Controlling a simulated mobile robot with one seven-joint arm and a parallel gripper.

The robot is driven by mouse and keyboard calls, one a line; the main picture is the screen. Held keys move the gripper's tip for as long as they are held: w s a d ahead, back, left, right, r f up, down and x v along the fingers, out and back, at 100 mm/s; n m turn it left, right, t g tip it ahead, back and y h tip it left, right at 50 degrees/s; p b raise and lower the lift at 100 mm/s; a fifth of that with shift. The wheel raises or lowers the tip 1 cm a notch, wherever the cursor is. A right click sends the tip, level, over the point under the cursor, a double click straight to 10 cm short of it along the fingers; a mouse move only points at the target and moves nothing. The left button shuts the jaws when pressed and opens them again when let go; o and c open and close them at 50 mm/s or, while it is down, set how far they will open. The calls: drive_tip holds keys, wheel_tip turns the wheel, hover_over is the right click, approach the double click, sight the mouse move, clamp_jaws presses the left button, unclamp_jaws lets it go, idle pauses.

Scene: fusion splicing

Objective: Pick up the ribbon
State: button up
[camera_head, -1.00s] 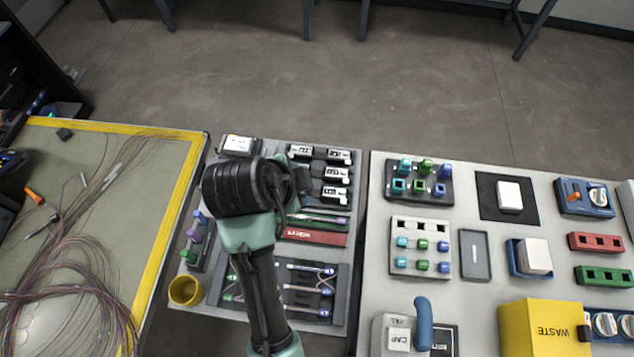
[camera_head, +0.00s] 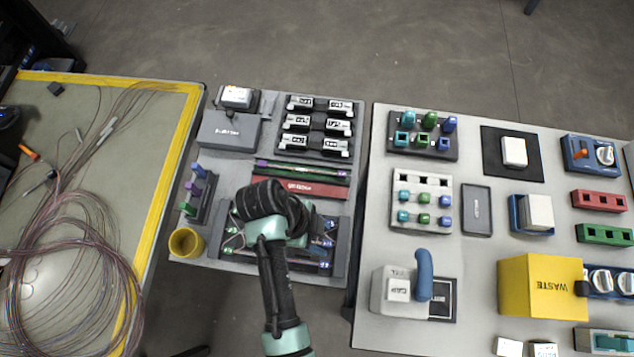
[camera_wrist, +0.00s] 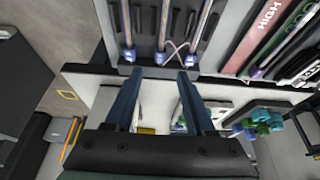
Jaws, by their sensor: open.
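Several thin ribbons lie side by side in a dark slotted tray (camera_head: 340,262), some with blue ends on the right. I cannot tell which one the task means. In the wrist view the ribbons run upward from small blue-white ends, and one ribbon (camera_wrist: 163,22) lies near the middle. My gripper (camera_wrist: 161,76) is open, its two dark blue fingers pointing at the tray's near edge, with nothing between them. In the head view my wrist covers the middle of the tray and hides the fingertips. Whether the fingers touch anything is unclear.
A red bar (camera_head: 300,188) and thin strips lie above the tray. Black-and-white clips (camera_head: 318,123) stand beyond. A yellow cup (camera_head: 186,242) and a rack of coloured pegs (camera_head: 197,195) are at the left. A yellow waste box (camera_head: 541,284) stands on the right table.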

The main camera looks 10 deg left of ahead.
sight(330, 244)
drive_tip(key=shift+x, duration=2.35)
drive_tip(key=shift+a, duration=0.1)
clamp_jaws()
